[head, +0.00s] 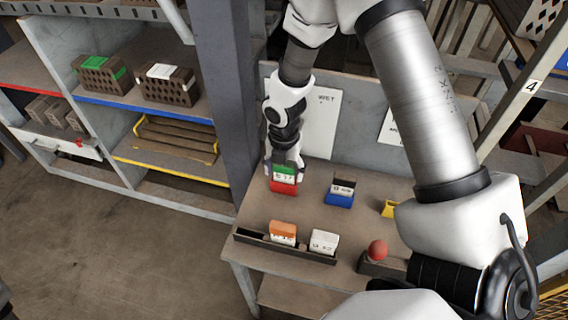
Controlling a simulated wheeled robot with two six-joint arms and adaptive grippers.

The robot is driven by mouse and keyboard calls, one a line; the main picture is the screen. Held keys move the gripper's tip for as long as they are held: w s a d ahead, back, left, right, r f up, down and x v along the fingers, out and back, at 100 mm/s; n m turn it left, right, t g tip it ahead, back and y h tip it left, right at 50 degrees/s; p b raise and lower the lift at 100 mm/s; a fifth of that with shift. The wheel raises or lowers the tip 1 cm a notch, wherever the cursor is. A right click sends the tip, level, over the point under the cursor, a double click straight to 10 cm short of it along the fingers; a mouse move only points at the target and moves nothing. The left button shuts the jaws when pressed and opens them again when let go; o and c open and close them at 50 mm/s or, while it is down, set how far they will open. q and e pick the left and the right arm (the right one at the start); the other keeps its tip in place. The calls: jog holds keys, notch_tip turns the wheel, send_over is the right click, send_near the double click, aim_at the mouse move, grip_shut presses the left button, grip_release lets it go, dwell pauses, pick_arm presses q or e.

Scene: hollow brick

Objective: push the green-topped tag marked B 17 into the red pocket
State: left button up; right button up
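The green-topped tag (284,171) stands upright at the red pocket (284,187) on the small table. Its green top and white label show above the pocket's red front. The label is small, but seems to read B 17. The tag's lower part is hidden behind the red front; how deep it sits I cannot tell. My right gripper (285,172) points down over the pocket, with its fingers at the two sides of the tag, and looks shut on it. My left gripper is not in view.
A front rack (250,236) holds an orange-topped tag (283,232) and a white tag (324,242). A red ball (377,250) sits on a block. Shelves with bricks stand left.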

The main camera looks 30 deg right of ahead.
dwell(0.3)
notch_tip(320, 180, up, 12)
jog(key=shift+s+r, duration=0.1)
dwell(0.7)
